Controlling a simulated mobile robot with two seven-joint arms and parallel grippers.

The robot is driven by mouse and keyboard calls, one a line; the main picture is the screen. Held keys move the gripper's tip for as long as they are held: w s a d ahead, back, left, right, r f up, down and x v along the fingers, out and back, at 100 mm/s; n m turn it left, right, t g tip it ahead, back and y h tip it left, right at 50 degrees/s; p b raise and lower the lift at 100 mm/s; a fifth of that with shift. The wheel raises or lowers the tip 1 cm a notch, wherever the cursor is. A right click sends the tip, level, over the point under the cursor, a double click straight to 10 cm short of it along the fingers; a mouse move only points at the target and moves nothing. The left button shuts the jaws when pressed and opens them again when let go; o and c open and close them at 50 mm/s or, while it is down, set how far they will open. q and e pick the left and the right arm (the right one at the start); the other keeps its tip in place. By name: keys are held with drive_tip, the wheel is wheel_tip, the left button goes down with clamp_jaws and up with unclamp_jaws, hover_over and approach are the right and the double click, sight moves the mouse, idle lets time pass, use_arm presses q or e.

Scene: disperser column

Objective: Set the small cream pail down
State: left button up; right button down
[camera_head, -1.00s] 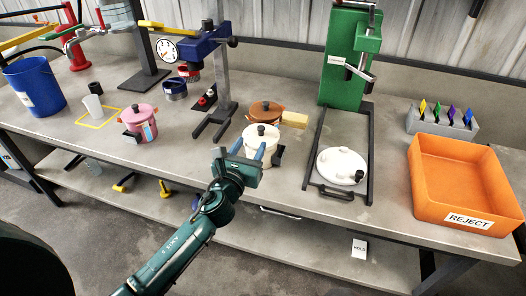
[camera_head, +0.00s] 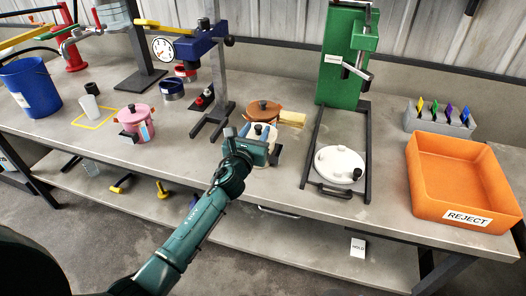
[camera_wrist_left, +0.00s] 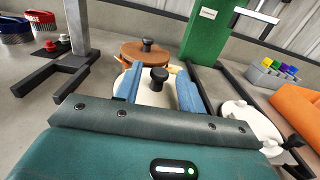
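The small cream pail (camera_head: 267,133), with a pale lid and black knob, stands upright on the bench, partly hidden by my left gripper. My left gripper (camera_head: 255,136) reaches it from the front. In the left wrist view, the blue fingers (camera_wrist_left: 162,90) stand apart on either side of the black knob, with the cream pail (camera_wrist_left: 155,97) between and beyond them. I see no clear firm contact, and the pail's lower part is hidden there. My right gripper is in neither view.
A brown pot (camera_head: 264,110) stands just behind the pail, with a tan block (camera_head: 291,119) beside it. A dark stand (camera_head: 213,122) is on the left. A white round lidded pot (camera_head: 339,162) sits in a dark frame on the right. An orange reject bin (camera_head: 462,172) stands farther right.

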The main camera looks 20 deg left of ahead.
use_arm(q)
clamp_jaws()
idle(1.1)
